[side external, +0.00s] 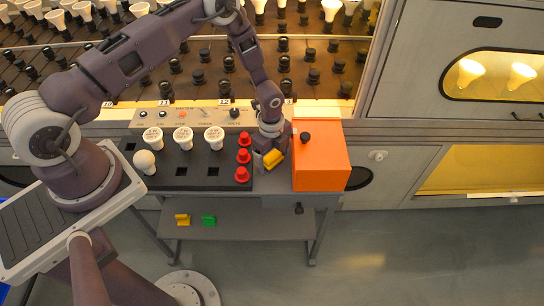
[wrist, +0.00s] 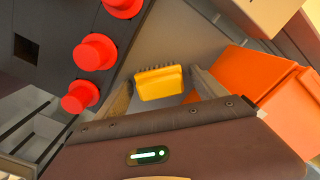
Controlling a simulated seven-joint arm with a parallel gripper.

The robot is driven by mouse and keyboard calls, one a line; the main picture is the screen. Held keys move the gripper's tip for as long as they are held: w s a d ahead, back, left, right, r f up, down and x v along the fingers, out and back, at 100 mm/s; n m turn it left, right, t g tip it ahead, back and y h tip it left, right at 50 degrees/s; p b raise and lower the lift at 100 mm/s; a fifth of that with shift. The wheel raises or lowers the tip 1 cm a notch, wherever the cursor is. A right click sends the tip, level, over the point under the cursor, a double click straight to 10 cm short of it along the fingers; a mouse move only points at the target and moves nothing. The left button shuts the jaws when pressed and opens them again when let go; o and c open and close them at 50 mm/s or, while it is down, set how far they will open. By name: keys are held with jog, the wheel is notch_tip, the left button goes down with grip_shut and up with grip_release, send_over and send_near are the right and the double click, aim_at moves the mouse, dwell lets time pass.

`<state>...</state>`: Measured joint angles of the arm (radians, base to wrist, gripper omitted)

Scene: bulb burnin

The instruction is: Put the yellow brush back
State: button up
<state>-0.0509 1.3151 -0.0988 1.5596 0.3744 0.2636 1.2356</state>
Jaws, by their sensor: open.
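The yellow brush (side external: 274,158) is at my gripper, between the red knobs and the orange box. In the wrist view the yellow brush (wrist: 160,84) shows a yellow block with a row of dark bristles along its far edge. My gripper (side external: 268,163) points down over the right end of the bench. In the wrist view my gripper (wrist: 161,82) is open, with one finger on each side of the brush and a gap showing on the right. Whether the brush touches the left finger or the surface below is unclear.
The orange box (side external: 321,160) stands just right of my gripper. Red knobs (side external: 242,157) sit close on its left, on a dark panel (side external: 205,178) with several bulbs. A small yellow item (side external: 182,219) and a green one (side external: 209,220) lie on the lower shelf.

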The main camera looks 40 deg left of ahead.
notch_tip(320, 180, up, 12)
jog(key=shift+r, duration=0.25)
notch_tip(320, 180, up, 14)
jog(key=n+t, duration=0.1)
jog(key=n, duration=0.3)
send_over(272, 156)
jog(key=s+a, duration=0.2)
jog(key=s+r+n+t+y, duration=0.15)
jog(key=s+r+n, duration=0.45)
jog(key=r, duration=0.6)
jog(key=s+d+r+n+t, duration=0.1)
jog(key=s+r+n, duration=0.2)
jog(key=s, duration=0.6)
jog(key=s+r+n+t+h, duration=0.1)
jog(key=s+r+n+t, duration=0.1)
jog(key=s+n, duration=0.3)
jog(key=s, duration=0.4)
jog(key=shift+s+d+r, duration=0.25)
jog(key=shift+d+r, duration=0.1)
jog(key=shift+r, duration=0.05)
